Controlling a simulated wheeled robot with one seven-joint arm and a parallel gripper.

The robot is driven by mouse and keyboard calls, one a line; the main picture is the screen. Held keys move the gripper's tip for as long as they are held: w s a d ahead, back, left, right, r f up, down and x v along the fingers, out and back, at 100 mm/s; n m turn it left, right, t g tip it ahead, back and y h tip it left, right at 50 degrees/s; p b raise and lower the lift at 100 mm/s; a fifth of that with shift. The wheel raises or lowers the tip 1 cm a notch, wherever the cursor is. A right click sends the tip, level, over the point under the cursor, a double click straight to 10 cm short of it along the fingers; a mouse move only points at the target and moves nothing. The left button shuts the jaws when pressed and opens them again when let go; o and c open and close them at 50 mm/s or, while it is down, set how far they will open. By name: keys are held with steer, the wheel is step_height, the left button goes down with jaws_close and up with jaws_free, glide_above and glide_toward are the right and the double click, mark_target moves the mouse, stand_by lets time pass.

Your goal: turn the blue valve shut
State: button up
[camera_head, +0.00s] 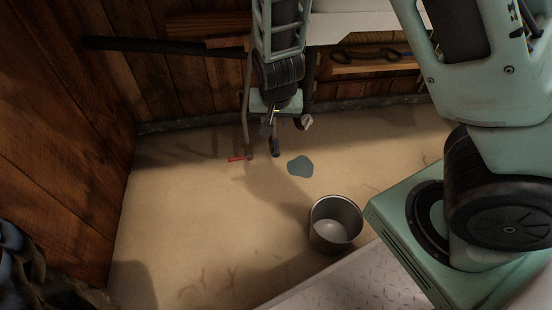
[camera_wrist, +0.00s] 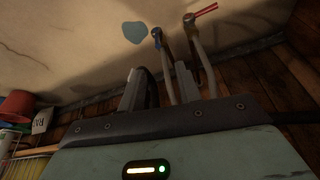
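In the wrist view, a thin pipe with a dark end carries a small blue part, which I take for the blue valve (camera_wrist: 158,43). In the head view its pipe end (camera_head: 275,149) shows below my gripper, but the blue part is not clear. My gripper (camera_wrist: 159,78) is open in the wrist view, its two fingers apart, with the pipe passing between or just beyond them; contact cannot be told. In the head view my gripper (camera_head: 270,121) points down near the pipes. A second pipe beside it has a red handle (camera_wrist: 207,9), also in the head view (camera_head: 238,159).
A blue-grey puddle (camera_head: 300,166) lies on the floor beside the pipes. A metal bucket (camera_head: 334,242) stands at the lower middle. Wooden walls (camera_head: 60,120) close off the left and back. A red container (camera_wrist: 16,104) shows at the wrist view's left. Open floor lies at left.

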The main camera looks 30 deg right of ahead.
mark_target(276, 143)
steer(key=b+x, duration=0.4)
steer(key=x, duration=0.2)
steer(key=b+x, duration=0.3)
steer(key=x, duration=0.3)
steer(key=d+b+x, duration=0.1)
steer(key=b+x, duration=0.3)
steer(key=x, duration=0.3)
steer(key=shift+w+d+b, duration=0.1)
steer(key=shift+w+b, duration=0.15)
steer(key=shift+b, duration=0.1)
steer(key=shift+r, duration=0.1)
jaws_close()
